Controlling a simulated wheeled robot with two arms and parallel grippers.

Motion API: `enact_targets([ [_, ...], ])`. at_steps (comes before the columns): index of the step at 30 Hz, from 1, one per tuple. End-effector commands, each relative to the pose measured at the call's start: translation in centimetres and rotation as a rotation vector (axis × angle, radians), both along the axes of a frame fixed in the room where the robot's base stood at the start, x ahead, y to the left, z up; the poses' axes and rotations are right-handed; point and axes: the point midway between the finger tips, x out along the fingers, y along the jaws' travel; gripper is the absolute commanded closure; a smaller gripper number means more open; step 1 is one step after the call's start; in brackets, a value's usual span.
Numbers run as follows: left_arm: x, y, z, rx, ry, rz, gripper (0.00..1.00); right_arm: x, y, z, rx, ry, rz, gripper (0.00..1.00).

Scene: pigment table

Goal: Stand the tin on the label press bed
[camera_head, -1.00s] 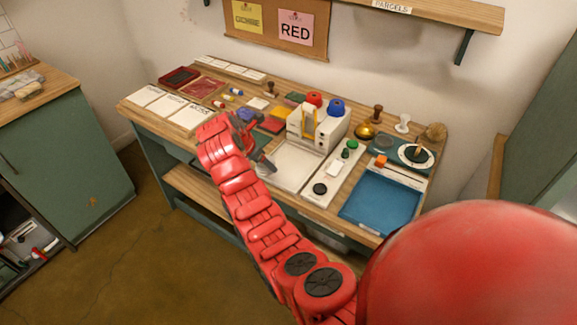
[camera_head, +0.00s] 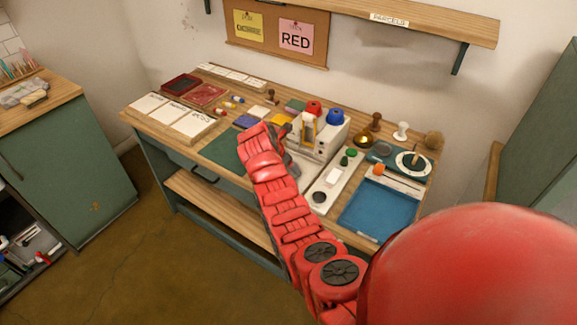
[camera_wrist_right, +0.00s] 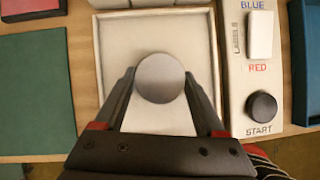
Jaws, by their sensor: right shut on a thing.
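The tin (camera_wrist_right: 160,78) shows from above in the right wrist view as a round, plain grey lid. My right gripper (camera_wrist_right: 159,80) is shut on it, one finger on each side. The label press bed (camera_wrist_right: 112,60), a pale square tray with a raised rim, lies under the tin, which is near its middle. I cannot tell whether the tin touches the bed. In the head view the white label press (camera_head: 327,145) stands behind the bed, and my right arm and gripper hide the tin and much of the bed. My left gripper is not in view.
Right of the bed is a panel with a white switch (camera_wrist_right: 260,36) and a black START button (camera_wrist_right: 262,106). A blue tray (camera_head: 378,212) lies further right. A green mat (camera_wrist_right: 35,95) lies left. Several pads, stamps and cards crowd the table's back.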

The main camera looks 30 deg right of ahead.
Motion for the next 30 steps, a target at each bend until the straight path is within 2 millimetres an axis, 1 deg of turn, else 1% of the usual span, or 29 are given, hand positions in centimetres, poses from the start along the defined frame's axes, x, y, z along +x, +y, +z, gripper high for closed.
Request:
enact_targets([
  [4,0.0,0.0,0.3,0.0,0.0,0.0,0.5,0.0,0.0,-0.3,0.0,0.003,0.001,0.85],
  [5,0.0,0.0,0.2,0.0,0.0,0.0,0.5,0.0,0.0,-0.3,0.0,0.002,0.0,0.22],
  [6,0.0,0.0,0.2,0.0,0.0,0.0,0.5,0.0,0.0,-0.3,0.001,0.002,0.0,0.15],
  [9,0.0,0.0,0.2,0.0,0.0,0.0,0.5,0.0,0.0,-0.3,0.001,0.002,0.0,0.0],
  [17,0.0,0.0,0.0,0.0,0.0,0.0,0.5,0.0,0.0,-0.2,0.0,0.0,0.001,0.0],
  [20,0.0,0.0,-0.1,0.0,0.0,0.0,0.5,0.1,0.3,0.5,-0.001,-0.003,0.001,0.0],
  [23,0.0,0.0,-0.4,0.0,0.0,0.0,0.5,-0.1,1.1,1.6,-0.001,-0.002,0.003,0.0],
  [25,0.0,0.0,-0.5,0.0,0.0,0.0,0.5,-0.2,1.8,2.8,0.0,-0.005,0.003,0.0],
  [30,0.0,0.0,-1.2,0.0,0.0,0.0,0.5,-0.6,3.8,6.4,-0.001,-0.005,0.005,0.0],
])
